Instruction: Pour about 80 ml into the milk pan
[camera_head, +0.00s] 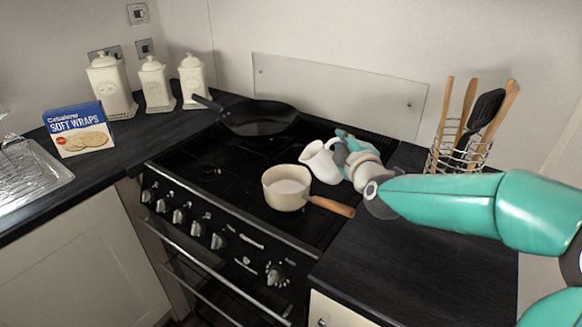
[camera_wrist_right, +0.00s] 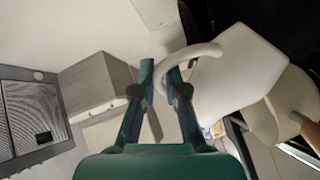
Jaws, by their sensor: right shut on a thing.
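The cream milk pan (camera_head: 275,198) with a wooden handle stands on the front right of the hob. Its inside looks pale; I cannot tell whether there is liquid in it. A white jug (camera_head: 318,163) is tilted towards the pan, just behind and to the right of it. My right gripper (camera_head: 345,152) is shut on the jug's handle. In the right wrist view the gripper (camera_wrist_right: 165,85) has the jug's handle between its fingers, the jug (camera_wrist_right: 235,80) to the right and the pan (camera_wrist_right: 290,100) beyond it. No stream of liquid shows. My left gripper is out of view.
A black frying pan (camera_head: 258,118) sits at the back of the hob. A utensil rack (camera_head: 460,157) stands at the back right. Three canisters (camera_head: 155,84) and a Soft Wraps box (camera_head: 79,130) are on the left worktop. The right worktop (camera_head: 370,262) is clear in front.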

